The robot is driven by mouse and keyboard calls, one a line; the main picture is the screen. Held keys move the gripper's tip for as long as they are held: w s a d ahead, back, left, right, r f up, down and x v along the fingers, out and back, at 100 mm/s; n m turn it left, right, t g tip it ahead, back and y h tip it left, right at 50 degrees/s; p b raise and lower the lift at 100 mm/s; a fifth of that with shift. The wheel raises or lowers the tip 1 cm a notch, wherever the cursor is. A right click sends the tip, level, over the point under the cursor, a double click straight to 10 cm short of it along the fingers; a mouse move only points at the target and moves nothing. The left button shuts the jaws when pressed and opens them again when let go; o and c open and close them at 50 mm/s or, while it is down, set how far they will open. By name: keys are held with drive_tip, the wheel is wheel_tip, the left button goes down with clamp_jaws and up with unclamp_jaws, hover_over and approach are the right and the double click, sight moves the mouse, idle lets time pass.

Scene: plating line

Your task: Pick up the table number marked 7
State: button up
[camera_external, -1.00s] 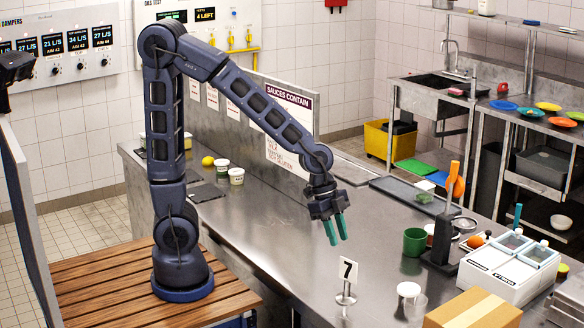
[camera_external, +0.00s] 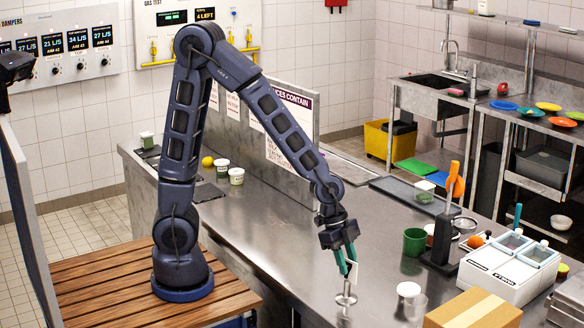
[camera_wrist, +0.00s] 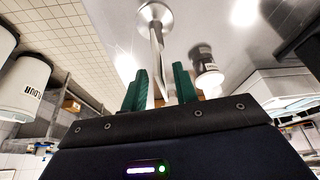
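The table number (camera_external: 347,299) stands upright on the steel counter on its round metal base. Its white card is partly hidden behind my green fingertips, and I cannot read the 7 now. My gripper (camera_external: 347,262) points down at the card from above, one finger on each side. In the wrist view the table number's round base and thin post (camera_wrist: 154,16) show at the top. The card is seen nearly edge-on between the two green fingers of my gripper (camera_wrist: 160,85). The fingers are apart, with gaps visible beside the card.
A white-topped jar (camera_external: 408,290) stands close to the right of the table number. A cardboard box (camera_external: 473,310), a white two-lidded container (camera_external: 508,270) and a green cup (camera_external: 414,242) are further right.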

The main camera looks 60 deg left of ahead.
sight(348, 280)
drive_tip(key=shift+x, duration=1.45)
clamp_jaws()
drive_tip(key=shift+r, duration=0.1)
